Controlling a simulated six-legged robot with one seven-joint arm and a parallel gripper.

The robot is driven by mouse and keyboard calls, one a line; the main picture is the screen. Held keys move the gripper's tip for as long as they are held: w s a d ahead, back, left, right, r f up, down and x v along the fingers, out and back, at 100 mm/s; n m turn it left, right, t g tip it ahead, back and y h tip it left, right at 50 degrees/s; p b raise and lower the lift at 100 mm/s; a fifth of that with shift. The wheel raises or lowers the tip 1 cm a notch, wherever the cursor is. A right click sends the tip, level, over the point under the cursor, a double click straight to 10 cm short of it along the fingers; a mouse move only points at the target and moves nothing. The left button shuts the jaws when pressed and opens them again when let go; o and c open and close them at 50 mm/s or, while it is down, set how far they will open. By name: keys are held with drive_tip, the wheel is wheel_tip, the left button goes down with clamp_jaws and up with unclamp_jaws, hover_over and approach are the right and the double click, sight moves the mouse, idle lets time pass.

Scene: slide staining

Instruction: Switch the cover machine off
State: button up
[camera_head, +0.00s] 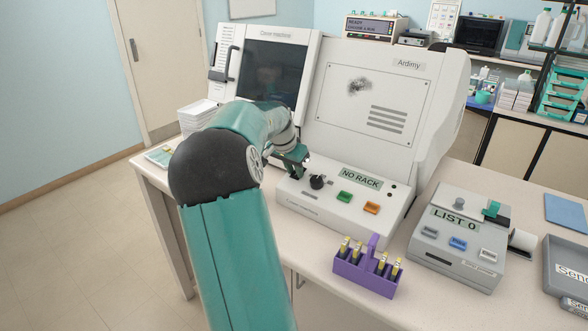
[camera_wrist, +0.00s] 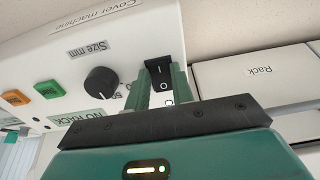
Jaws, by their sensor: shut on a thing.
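The cover machine (camera_head: 345,203) stands on the bench, with its name also showing on the white panel in the wrist view (camera_wrist: 50,45). Its front panel has a black knob (camera_head: 317,182) labelled "Size mm", a green button (camera_head: 344,197), an orange button (camera_head: 371,208) and a display (camera_head: 360,178) reading "NO RACK". A black rocker switch (camera_wrist: 161,72) marked I and O sits at the panel's end. My gripper (camera_wrist: 160,85) is shut on this switch, one green finger on each side. In the head view my gripper (camera_head: 296,160) is at the panel's left end and hides the switch.
A purple rack (camera_head: 363,276) with yellow-topped slides stands in front of the cover machine. A grey device (camera_head: 455,245) reading "LIST 0" and a grey tray (camera_head: 565,270) are to the right. A white box labelled "Rack" (camera_wrist: 255,85) lies beside the switch in the wrist view.

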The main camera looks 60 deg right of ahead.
drive_tip(key=shift+s+d+r+y, duration=0.15)
drive_tip(key=shift+d+y, duration=0.15)
drive_tip(key=shift+y, duration=0.5)
drive_tip(key=shift+r+y, duration=0.1)
drive_tip(key=shift+y, duration=0.5)
drive_tip(key=o, duration=1)
drive_tip(key=shift+r, duration=0.1)
drive_tip(key=r, duration=0.4)
drive_tip(key=a+r, duration=0.1)
drive_tip(key=r, duration=0.8)
drive_tip(key=shift+w+a+r, duration=0.25)
drive_tip(key=shift+a, duration=0.1)
drive_tip(key=shift+a, duration=0.1)
